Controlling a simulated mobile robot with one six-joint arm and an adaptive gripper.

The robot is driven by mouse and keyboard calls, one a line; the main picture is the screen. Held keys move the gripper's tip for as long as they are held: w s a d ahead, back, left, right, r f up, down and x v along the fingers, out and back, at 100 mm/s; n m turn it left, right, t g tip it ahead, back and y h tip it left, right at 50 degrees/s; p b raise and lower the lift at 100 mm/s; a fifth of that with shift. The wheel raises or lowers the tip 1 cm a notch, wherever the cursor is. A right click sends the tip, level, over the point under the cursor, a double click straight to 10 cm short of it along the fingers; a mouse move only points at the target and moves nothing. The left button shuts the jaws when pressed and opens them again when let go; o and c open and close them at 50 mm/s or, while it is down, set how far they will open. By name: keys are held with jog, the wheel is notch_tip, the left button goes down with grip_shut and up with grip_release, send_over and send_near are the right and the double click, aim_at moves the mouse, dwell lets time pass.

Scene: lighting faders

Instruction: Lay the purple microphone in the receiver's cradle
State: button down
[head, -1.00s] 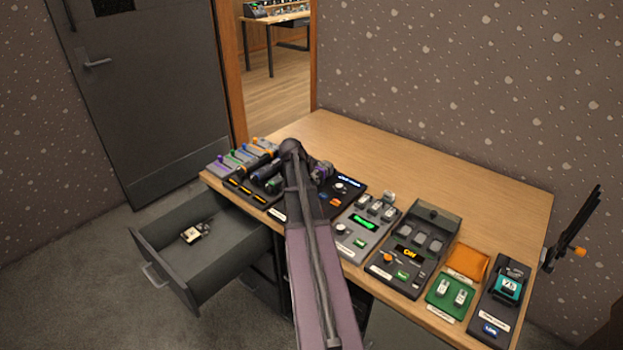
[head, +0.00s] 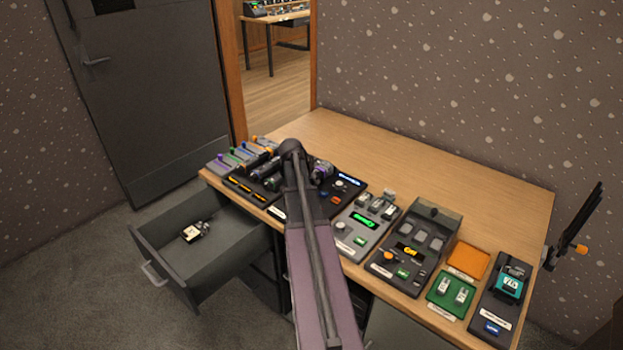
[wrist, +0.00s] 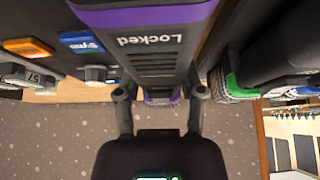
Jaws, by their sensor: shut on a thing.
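My gripper (wrist: 160,95) is shut on the purple microphone (wrist: 155,60), whose dark tapering body carries a purple band and the word "Locked", upside down in the wrist view. Its purple-ringed mesh end shows between my fingers. In the head view, the purple microphone (head: 322,169) shows just right of my arm's elbow, over the dark receiver (head: 354,191). The receiver has a lit display, a knob, and blue and orange buttons. My arm hides my fingers and much of the receiver there, so I cannot tell whether the microphone touches the cradle.
A green-banded microphone (wrist: 228,85) lies close on the right in the wrist view. Coloured faders (head: 238,157) stand at the desk's left end. Several other devices, including a grey panel (head: 365,222), fill the front edge. The back of the desk (head: 430,165) is clear. A drawer (head: 165,235) stands open.

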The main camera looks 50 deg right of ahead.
jog(key=shift+c, duration=0.6)
grip_release()
jog(key=c, duration=0.4)
jog(key=shift+r, duration=0.2)
jog(key=shift+r+p, duration=2.85)
jog(key=shift+p, duration=0.15)
